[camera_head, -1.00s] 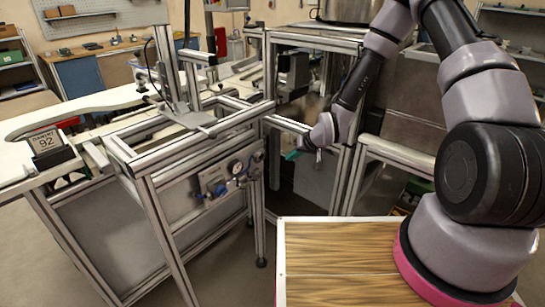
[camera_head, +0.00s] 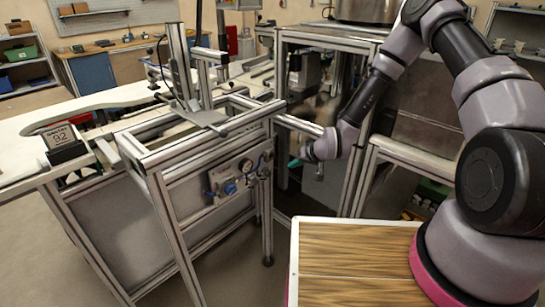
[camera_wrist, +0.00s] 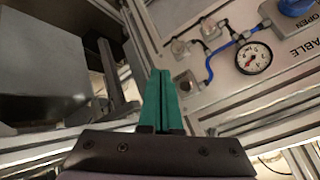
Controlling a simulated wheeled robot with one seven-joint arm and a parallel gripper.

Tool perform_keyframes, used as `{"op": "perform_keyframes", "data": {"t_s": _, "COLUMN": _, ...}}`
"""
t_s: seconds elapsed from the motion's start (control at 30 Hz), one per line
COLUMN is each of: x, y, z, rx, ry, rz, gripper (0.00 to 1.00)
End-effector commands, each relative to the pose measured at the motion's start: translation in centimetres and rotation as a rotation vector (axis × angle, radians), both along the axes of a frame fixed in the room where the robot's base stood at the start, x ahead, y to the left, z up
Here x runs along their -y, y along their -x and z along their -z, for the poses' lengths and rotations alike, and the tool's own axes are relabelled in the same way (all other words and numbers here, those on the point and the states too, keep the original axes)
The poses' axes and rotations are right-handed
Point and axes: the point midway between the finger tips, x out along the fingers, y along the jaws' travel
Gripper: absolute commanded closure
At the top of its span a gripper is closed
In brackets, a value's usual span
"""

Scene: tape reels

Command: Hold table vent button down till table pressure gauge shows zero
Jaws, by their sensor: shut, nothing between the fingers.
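The table pressure gauge (camera_wrist: 254,58) is a round white dial on a pale panel (camera_wrist: 284,84) in the wrist view. Its needle is visible, but the reading is too small to tell. The gauge also shows small in the head view (camera_head: 245,166). A blue tube (camera_wrist: 211,66) runs beside the gauge to a small grey block (camera_wrist: 187,84). Two clear round fittings (camera_wrist: 180,47) sit near it; I cannot tell which part is the vent button. My gripper (camera_wrist: 160,74), with green fingers, is shut and empty, left of the gauge in the picture. It also shows in the head view (camera_head: 296,163), right of the panel.
A blue knob (camera_wrist: 297,6) marked OPEN sits at the wrist view's top right. Aluminium frame posts (camera_head: 268,190) stand between the panel and my gripper in the head view.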

Motion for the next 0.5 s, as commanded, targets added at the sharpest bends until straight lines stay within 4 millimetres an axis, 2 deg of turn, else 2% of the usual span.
{"op": "perform_keyframes", "data": {"t_s": 0.2, "x": -2.7, "y": -2.0, "z": 0.0, "rx": 0.001, "ry": -0.001, "rz": -0.001, "gripper": 1.00}}
{"op": "perform_keyframes", "data": {"t_s": 0.5, "x": -4.8, "y": -3.7, "z": 0.0, "rx": 0.001, "ry": 0.000, "rz": -0.001, "gripper": 1.00}}
